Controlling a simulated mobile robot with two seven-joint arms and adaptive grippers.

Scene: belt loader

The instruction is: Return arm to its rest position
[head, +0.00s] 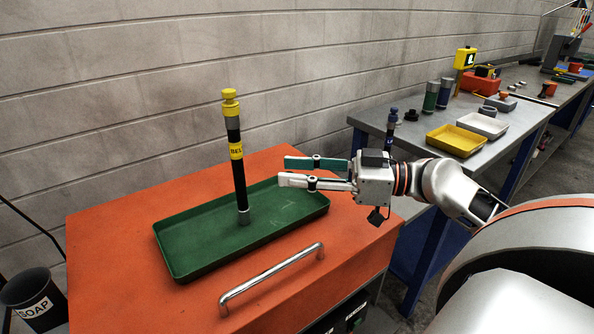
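My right gripper (282,172) reaches in from the right in the head view, over the right part of a green tray (175,265). Its two fingers are spread, with nothing between them. A tall black rod (240,180) with a yellow label and a yellow top stands upright in the tray, to the left of the fingertips and apart from them. The tray lies on an orange cabinet (110,240). My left gripper is not in view.
A metal handle (270,280) rises at the cabinet's front. A workbench (400,135) at the right holds a yellow tray (455,140), a grey tray (483,124) and several cylinders. A black soap bin (35,298) stands at lower left. A block wall (150,90) closes the back.

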